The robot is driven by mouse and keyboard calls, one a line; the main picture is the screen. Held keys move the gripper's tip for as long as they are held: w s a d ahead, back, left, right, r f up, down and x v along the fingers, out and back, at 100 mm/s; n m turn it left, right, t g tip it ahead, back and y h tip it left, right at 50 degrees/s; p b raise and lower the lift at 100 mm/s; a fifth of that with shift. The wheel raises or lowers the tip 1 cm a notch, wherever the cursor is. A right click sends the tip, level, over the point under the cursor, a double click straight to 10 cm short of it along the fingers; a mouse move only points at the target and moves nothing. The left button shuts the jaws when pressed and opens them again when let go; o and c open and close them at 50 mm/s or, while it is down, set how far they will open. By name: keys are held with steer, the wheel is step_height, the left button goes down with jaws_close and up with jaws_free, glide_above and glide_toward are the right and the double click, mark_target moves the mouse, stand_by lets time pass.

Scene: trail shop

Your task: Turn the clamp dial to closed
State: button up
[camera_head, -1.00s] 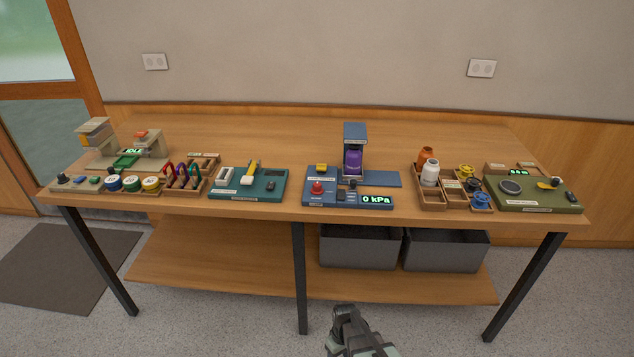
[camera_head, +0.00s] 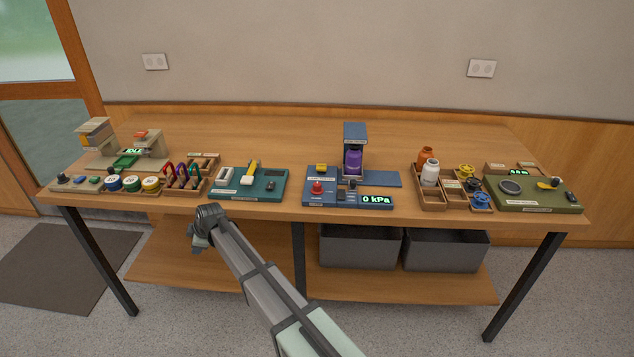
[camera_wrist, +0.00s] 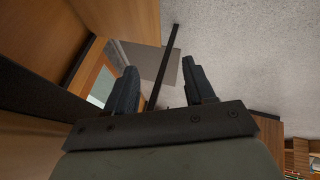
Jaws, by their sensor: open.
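The labels are too small to read, so I cannot tell for sure which control is the clamp dial. A small dark knob (camera_head: 270,186) sits at the right of the teal board (camera_head: 240,196), which also carries a yellow lever (camera_head: 250,172). Another dark knob (camera_head: 62,178) is at the far left end of the table, and one more (camera_head: 572,197) is on the olive board (camera_head: 535,206). In the wrist view my gripper (camera_wrist: 159,66) is open and empty, with floor beyond its fingers. In the head view my arm's far end is at the table's front edge, below the teal board.
The wooden table (camera_head: 240,133) is clear towards the back. The blue press station (camera_head: 345,200) stands mid-table. An orange and a white bottle (camera_head: 430,173) and a wooden tray (camera_head: 432,204) are right of it. Grey bins (camera_head: 360,248) stand on the lower shelf.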

steer(key=s+a+r+n+y, duration=0.1)
steer(key=a+r+n+y, duration=0.15)
steer(key=a+r, duration=1)
step_height(320, 180, up, 17)
steer(key=m+g+h, duration=0.3)
steer(key=m+h, duration=0.4)
steer(key=h, duration=0.1)
glide_above(317, 184)
step_height(317, 184, down, 13)
steer(key=shift+r, duration=0.1)
steer(key=shift+c, duration=0.4)
